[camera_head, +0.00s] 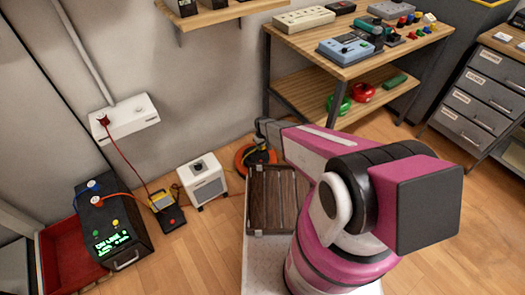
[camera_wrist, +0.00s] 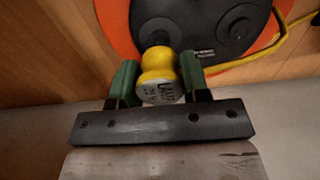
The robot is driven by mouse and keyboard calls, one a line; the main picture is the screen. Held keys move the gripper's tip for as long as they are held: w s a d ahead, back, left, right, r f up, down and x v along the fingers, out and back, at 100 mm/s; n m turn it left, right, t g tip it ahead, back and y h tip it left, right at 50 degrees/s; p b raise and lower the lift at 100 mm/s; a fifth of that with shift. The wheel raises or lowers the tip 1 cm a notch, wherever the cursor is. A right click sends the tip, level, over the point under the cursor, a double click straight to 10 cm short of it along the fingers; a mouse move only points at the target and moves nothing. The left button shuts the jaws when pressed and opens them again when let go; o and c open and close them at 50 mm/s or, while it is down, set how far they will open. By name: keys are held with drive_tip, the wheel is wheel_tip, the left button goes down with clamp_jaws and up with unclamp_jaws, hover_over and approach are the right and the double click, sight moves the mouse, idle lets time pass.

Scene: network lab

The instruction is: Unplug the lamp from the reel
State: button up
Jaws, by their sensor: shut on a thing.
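The reel (camera_head: 243,163) is an orange disc with a dark centre, low near the wall and partly hidden by my arm. It fills the top of the wrist view (camera_wrist: 212,22), with dark round sockets on its face. A yellow plug (camera_wrist: 157,68) with a printed label, seemingly "LAMP", is at the left socket. My gripper (camera_wrist: 157,82) is shut on this plug, with a green fingertip on each side. I cannot tell how deep the plug sits in the socket. In the head view my gripper (camera_head: 268,130) is over the reel, its fingertips not clear.
A yellow cable (camera_wrist: 287,40) runs beside the reel. A white box (camera_head: 203,182) and a yellow-and-black device (camera_head: 165,210) stand to the left. A wooden shelf table (camera_head: 300,85) is behind. A slatted brown surface (camera_head: 258,205) lies below my arm. Floor is free at right.

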drive_tip(key=shift+r, duration=1.05)
